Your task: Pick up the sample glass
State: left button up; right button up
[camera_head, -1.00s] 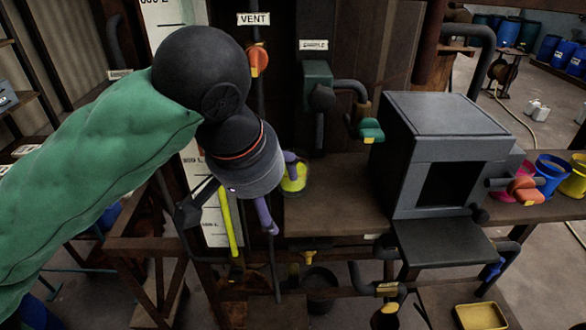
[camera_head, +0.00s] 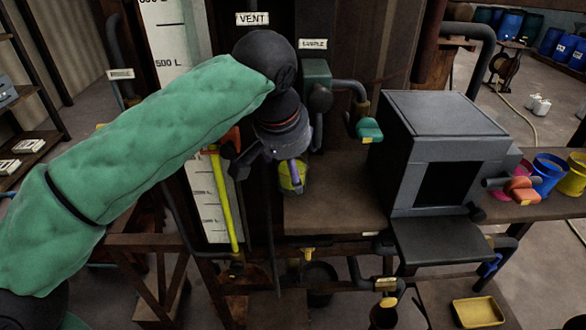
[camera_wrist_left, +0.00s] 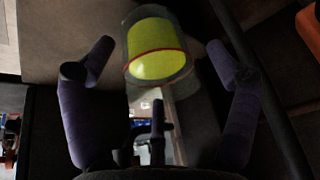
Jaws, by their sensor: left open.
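The sample glass (camera_head: 287,180), a clear glass holding yellow liquid, stands on the brown bench near its left end, partly hidden by my left gripper. In the left wrist view the glass (camera_wrist_left: 157,52) has a red ring and lies ahead, between the lines of the fingers. My left gripper (camera_wrist_left: 160,62) is open, with purple fingers spread on both sides and a gap to the glass on each. In the head view the left gripper (camera_head: 284,168) is right beside the glass. My right gripper is in neither view.
A dark box (camera_head: 445,150) with an open front stands right of the glass. A sample valve with a teal handle (camera_head: 369,130) hangs above the bench. A yellow upright tube (camera_head: 223,205) is at the left. The bench between glass and box is clear.

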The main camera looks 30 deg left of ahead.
pick_arm(q)
jog(key=shift+f, duration=0.3)
jog(key=c, duration=1.4)
jog(key=shift+c, duration=0.2)
jog(key=shift+r, duration=0.15)
